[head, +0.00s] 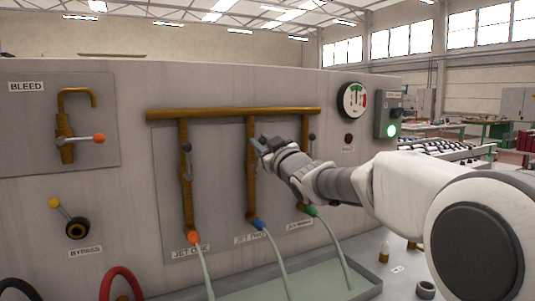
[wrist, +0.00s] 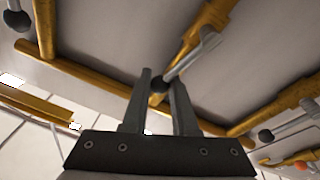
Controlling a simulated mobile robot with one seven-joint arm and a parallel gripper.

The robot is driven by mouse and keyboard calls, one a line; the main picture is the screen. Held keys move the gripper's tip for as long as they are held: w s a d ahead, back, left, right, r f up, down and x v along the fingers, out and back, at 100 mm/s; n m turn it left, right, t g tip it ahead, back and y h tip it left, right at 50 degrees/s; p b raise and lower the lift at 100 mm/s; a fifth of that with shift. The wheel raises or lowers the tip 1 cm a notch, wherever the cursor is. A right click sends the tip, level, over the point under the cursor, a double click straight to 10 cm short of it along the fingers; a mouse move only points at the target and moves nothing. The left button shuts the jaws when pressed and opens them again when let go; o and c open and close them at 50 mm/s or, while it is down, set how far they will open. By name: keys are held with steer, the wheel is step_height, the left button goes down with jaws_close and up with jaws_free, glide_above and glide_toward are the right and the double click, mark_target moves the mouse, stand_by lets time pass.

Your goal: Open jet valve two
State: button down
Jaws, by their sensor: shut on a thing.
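The jet two valve is on the middle vertical brass pipe (head: 251,185), above the JET TWO label (head: 249,238) and a blue hose fitting (head: 257,223). My gripper (head: 259,146) is in front of this pipe and hides the valve's lever in the head view. In the wrist view, my gripper (wrist: 162,88) has its two fingers on either side of the dark knob (wrist: 158,85) of the grey lever (wrist: 190,60). It is shut on that lever's knob end. The lever runs roughly along the pipe (wrist: 203,28); its exact angle is hard to tell.
The jet one lever (head: 187,148) and the jet three lever (head: 312,137) stand close on either side, knobs up. The brass header pipe (head: 225,113) runs above. Left are the orange bleed knob (head: 99,138) and yellow bypass knob (head: 54,203). A gauge (head: 352,100) and lit green button (head: 391,131) are right.

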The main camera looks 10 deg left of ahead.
steer(key=shift+s+a+f+n+b, duration=0.1)
steer(key=shift+s+a+n+b, duration=0.15)
steer(key=shift+n, duration=0.5)
steer(key=shift+s+a+n+b, duration=0.1)
steer(key=shift+a+n+b, duration=0.25)
steer(key=shift+n, duration=0.4)
steer(key=c, duration=0.7)
jaws_free()
steer(key=shift+s, duration=0.1)
steer(key=v, duration=1.7)
steer(key=shift+d+p, duration=0.3)
steer(key=shift+p, duration=0.1)
